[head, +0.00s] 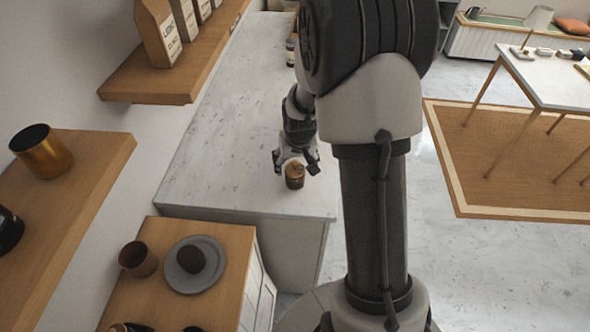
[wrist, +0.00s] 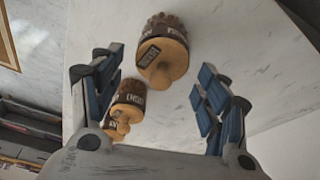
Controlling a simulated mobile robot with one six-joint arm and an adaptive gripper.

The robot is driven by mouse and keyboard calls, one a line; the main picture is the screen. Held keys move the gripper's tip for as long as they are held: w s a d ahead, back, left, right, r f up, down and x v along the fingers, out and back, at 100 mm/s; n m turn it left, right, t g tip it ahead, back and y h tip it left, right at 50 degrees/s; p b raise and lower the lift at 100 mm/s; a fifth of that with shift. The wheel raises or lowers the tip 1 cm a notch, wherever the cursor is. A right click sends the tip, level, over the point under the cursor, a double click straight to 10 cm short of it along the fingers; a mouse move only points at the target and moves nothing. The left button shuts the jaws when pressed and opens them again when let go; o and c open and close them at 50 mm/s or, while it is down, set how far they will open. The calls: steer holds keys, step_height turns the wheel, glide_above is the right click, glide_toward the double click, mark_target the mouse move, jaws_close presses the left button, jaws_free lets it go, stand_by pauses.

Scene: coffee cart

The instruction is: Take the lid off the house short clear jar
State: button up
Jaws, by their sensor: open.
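The label lettering is too small and blurred to read surely, so I cannot tell which is the house jar. Both lids are on. My gripper (wrist: 157,75) is open and empty, its fingers either side of the picture.
The pale marble counter (head: 245,125) is mostly clear left of my gripper. Several items stand at its far end, partly hidden by my arm. Wooden shelves (head: 150,90) with bags are at left. A wooden cabinet (head: 225,235) with a plate (head: 190,283) and cups is nearer.

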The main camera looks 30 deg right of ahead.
steer(key=c, duration=0.9)
steer(key=shift+r, duration=0.1)
